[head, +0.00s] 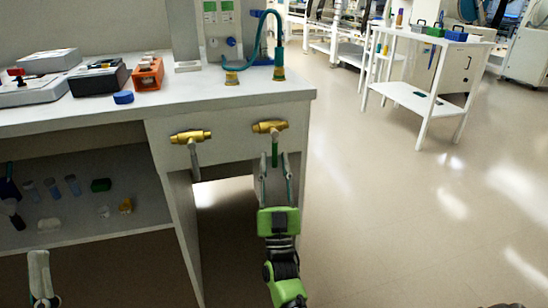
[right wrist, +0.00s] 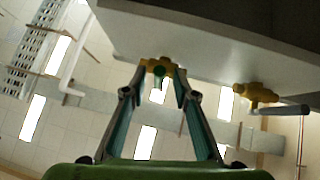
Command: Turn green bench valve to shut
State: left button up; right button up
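The green bench valve (head: 269,127) has a brass body lying across the bench's front panel. Its green lever (head: 275,152) points down, across the body. My right gripper (head: 275,165) is just below the valve, with its fingertips on either side of the lever. In the right wrist view the two fingers (right wrist: 160,86) stand apart, with the green lever end (right wrist: 159,82) between their tips and a gap visible on each side. The brass body (right wrist: 161,64) shows just beyond.
A second brass valve (head: 190,136) with a grey lever hangs left of the green one; it also shows in the right wrist view (right wrist: 255,94). The bench (head: 225,98) carries boxes and a hose fitting. Floor to the right is clear up to a white cart (head: 425,98).

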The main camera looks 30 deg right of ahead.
jog(key=v, duration=0.5)
jog(key=shift+s+a+f, duration=0.1)
jog(key=shift+s+f, duration=0.1)
jog(key=shift+r, duration=0.1)
dwell(0.5)
